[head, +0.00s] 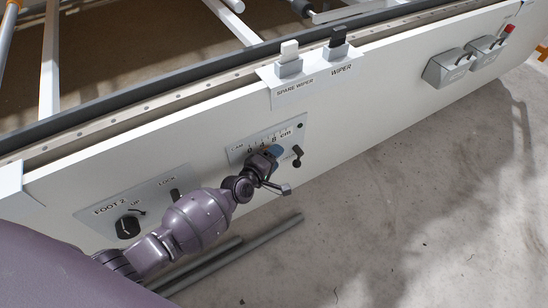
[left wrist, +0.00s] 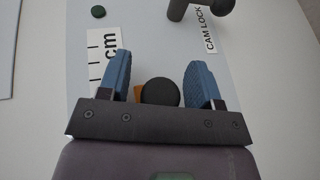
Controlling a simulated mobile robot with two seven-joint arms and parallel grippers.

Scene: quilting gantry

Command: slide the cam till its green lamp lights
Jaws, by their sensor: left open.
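The cam panel (head: 238,153) is a grey plate on the white side board, with a scale in cm. In the left wrist view, a round black knob (left wrist: 160,92) with an orange piece (left wrist: 138,93) beside it shows between the blue fingers of my open left gripper (left wrist: 158,65). Gaps show on both sides of the knob. In the head view my left gripper (head: 275,151) is at the panel and hides the knob. The round lamp (head: 300,125) looks dark green and unlit, also in the left wrist view (left wrist: 97,12). My right gripper is out of view.
The dark cam lock lever (head: 297,157) is right of my gripper. The foot 2 plate (head: 98,209) with its knob and lock is at left. Wiper (head: 337,45) and spare wiper (head: 289,59) switches stand above. Grey boxes (head: 449,67) are far right.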

